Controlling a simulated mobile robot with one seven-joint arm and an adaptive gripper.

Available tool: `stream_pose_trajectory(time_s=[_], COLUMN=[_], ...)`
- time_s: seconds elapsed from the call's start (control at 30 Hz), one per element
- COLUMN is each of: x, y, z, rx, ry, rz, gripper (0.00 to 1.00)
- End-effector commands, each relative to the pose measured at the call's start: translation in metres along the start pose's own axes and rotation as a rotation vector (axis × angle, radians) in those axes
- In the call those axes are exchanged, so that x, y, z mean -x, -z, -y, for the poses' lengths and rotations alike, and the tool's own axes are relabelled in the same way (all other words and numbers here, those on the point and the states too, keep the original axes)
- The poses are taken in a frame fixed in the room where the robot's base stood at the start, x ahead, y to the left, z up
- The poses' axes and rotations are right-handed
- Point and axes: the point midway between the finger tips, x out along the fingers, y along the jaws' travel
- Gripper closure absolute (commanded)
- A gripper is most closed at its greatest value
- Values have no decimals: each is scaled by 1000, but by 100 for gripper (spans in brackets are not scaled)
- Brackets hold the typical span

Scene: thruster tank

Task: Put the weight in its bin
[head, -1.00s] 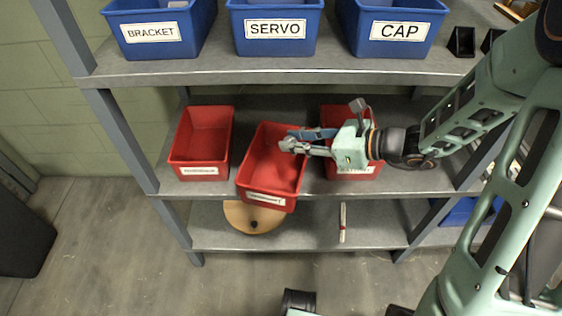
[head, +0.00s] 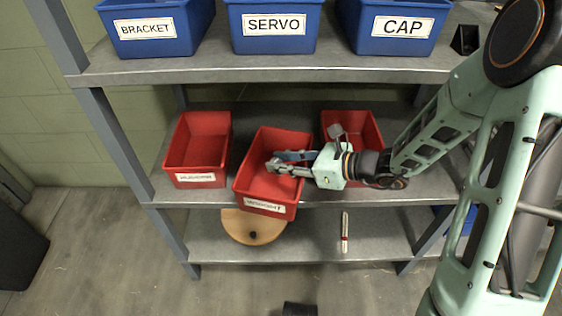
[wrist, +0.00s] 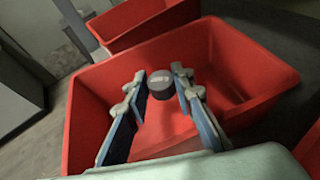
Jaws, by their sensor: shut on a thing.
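The weight (wrist: 161,83) is a small dark grey cylinder, seen between my fingertips in the wrist view. My gripper (head: 273,161) is shut on it, with the fingers inside the opening of the middle red bin (head: 267,189). The bin's red walls surround the fingers in the wrist view (wrist: 245,65). The bin sits slightly turned on the middle shelf, its front at the shelf edge. Its front label is too small to read surely. The weight cannot be made out in the head view.
Another red bin (head: 197,165) stands to the left, and a third red bin (head: 362,127) stands to the right, partly behind my arm. Blue bins marked BRACKET (head: 155,45), SERVO (head: 274,42) and CAP (head: 400,45) line the shelf above. A round wooden piece (head: 237,228) lies below.

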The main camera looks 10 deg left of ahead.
Motion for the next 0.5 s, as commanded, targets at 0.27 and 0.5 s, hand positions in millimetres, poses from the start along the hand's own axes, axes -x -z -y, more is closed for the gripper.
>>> stream_pose_trajectory(time_s=[0.27, 0.5], x=[-4, -4], y=[9, 12], z=[0, 0], rx=[1, -2], ry=[0, 0], rz=[1, -4], gripper=[100, 72])
